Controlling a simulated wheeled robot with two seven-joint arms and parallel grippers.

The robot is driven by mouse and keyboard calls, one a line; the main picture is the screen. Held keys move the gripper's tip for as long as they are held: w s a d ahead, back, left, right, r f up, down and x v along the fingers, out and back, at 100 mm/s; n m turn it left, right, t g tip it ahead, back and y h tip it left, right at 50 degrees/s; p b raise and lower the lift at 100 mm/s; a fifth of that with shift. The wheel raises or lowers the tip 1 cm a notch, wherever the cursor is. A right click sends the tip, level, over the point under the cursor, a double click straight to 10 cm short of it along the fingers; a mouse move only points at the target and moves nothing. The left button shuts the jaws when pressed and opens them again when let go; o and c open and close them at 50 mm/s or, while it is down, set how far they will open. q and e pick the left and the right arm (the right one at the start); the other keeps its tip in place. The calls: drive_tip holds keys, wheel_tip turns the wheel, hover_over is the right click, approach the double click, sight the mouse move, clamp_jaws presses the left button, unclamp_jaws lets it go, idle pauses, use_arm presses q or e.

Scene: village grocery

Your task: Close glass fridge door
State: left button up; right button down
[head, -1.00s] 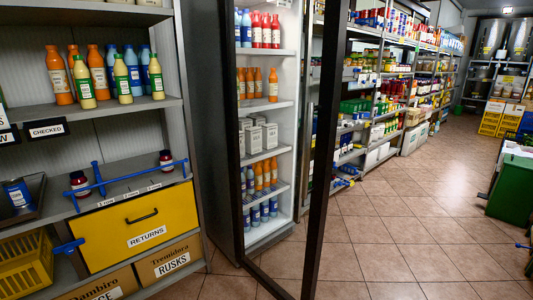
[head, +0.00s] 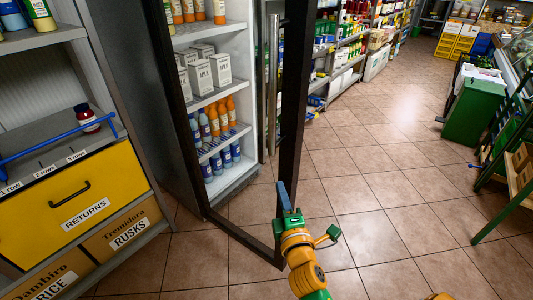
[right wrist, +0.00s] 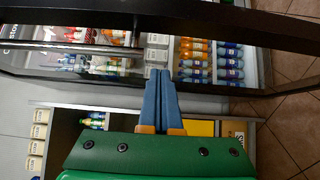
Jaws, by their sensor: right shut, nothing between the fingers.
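The glass fridge door (head: 290,120) stands open in the head view, its dark frame reaching out toward me. A long metal handle (head: 273,85) runs upright along it. Behind it, the fridge's lit shelves (head: 205,97) hold bottles and milk cartons. My right gripper (head: 285,195) is at the lower part of the door's free edge, with its blue fingers shut and empty; I cannot tell whether it touches the frame. In the right wrist view the shut fingers (right wrist: 160,95) point toward the dark door frame (right wrist: 150,32). My left gripper is not in view.
A shelf unit with a yellow returns drawer (head: 80,205) and cardboard boxes (head: 125,235) stands left of the fridge. Tiled floor (head: 370,200) is free to the right. A green bin (head: 474,110) and a green wooden stand (head: 515,175) are at the right.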

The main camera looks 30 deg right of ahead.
approach(281, 152)
drive_tip(key=w+a, duration=0.2)
drive_tip(key=w, duration=0.2)
drive_tip(key=shift+w+d+p, duration=0.1)
drive_tip(key=shift+w+d, duration=0.2)
drive_tip(key=shift+d, duration=0.35)
drive_tip(key=shift+w+d+p, duration=0.1)
drive_tip(key=shift+w+d, duration=0.15)
drive_tip(key=shift+d, duration=0.4)
drive_tip(key=shift+w+d+p, duration=0.1)
drive_tip(key=shift+w+d, duration=0.2)
drive_tip(key=shift+d, duration=0.35)
